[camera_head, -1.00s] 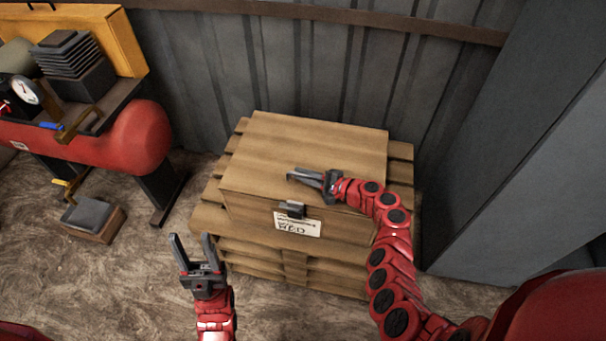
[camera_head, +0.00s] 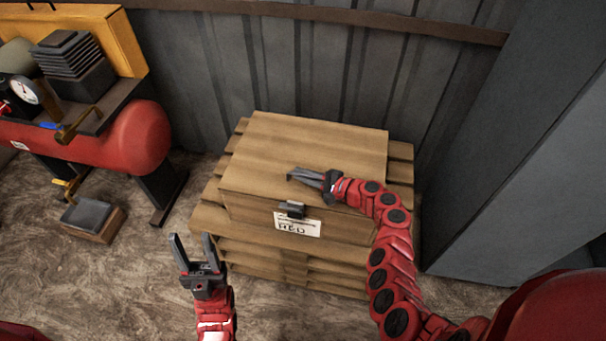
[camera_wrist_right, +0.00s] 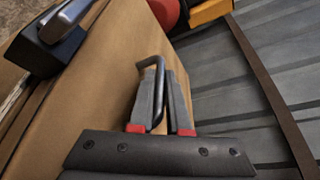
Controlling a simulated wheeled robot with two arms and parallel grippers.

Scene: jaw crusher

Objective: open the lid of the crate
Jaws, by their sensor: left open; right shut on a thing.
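The wooden crate (camera_head: 345,222) stands on pallets by the wall, with a white label (camera_head: 297,225) and a dark latch (camera_head: 292,209) on its front. Its lid (camera_head: 310,140) looks closed. The latch also shows at the upper left of the right wrist view (camera_wrist_right: 62,38). My right gripper (camera_head: 303,177) reaches over the lid from the right. In the right wrist view, its fingers (camera_wrist_right: 163,95) are shut on a dark bent handle (camera_wrist_right: 150,62) by the lid. My left gripper (camera_head: 193,250) is open and empty, in front and left of the crate.
A red tank (camera_head: 140,137) with a gauge (camera_head: 24,91) stands at the left. A small box (camera_head: 92,220) sits on the floor beside it. The corrugated wall (camera_head: 290,60) is close behind the crate, and a grey panel (camera_head: 520,170) stands to the right.

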